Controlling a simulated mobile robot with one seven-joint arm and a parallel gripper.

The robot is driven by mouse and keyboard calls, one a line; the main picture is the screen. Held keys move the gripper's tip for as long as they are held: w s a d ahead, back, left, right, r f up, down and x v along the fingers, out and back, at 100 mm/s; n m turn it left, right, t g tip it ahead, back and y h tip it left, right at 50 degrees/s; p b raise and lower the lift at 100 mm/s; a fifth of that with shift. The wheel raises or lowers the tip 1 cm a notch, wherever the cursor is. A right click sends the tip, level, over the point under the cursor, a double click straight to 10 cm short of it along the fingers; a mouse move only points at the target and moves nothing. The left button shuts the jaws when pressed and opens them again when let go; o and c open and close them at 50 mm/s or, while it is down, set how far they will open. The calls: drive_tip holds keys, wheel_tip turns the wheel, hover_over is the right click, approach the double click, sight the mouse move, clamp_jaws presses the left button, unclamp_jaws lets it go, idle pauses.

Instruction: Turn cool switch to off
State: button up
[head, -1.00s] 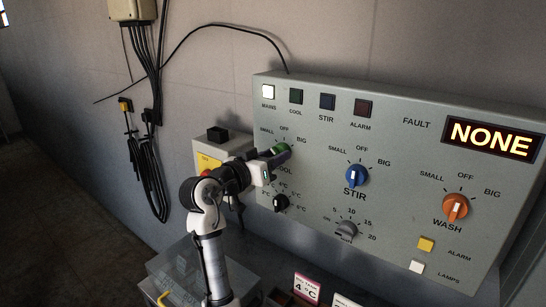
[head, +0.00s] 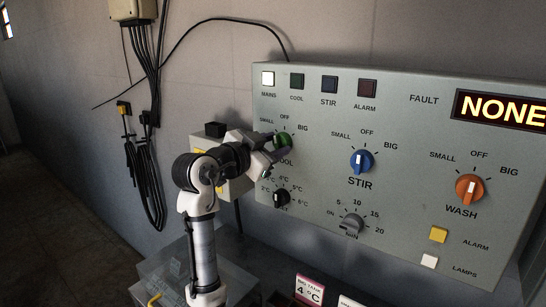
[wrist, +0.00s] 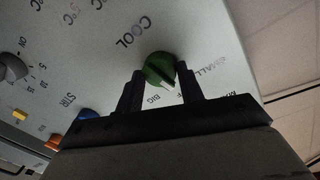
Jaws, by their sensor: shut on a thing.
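The round green COOL switch (head: 284,140) sits on the grey panel under the labels SMALL, OFF and BIG. My gripper (head: 275,150) reaches it from the left and is shut on it. In the wrist view, the switch (wrist: 156,67) is between my two dark fingers (wrist: 162,84). Its pale pointer mark slants to the lower right there, toward the partly hidden OFF label, between BIG and SMALL. My gripper hides part of the switch and some of the lettering around it in the head view.
On the same panel are the blue STIR knob (head: 361,161), the orange WASH knob (head: 469,188), a black temperature dial (head: 282,198) and a grey minutes dial (head: 351,224). A box (head: 202,155) is on the wall behind my arm. Free room lies in front of the panel.

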drive_tip(key=shift+m+b, duration=0.75)
drive_tip(key=shift+m, duration=0.35)
drive_tip(key=shift+r, duration=0.1)
drive_tip(key=o, duration=1)
drive_tip(key=b+v, duration=0.3)
drive_tip(key=v, duration=1)
drive_tip(key=shift+s+a, duration=0.15)
drive_tip(key=shift+s, duration=0.25)
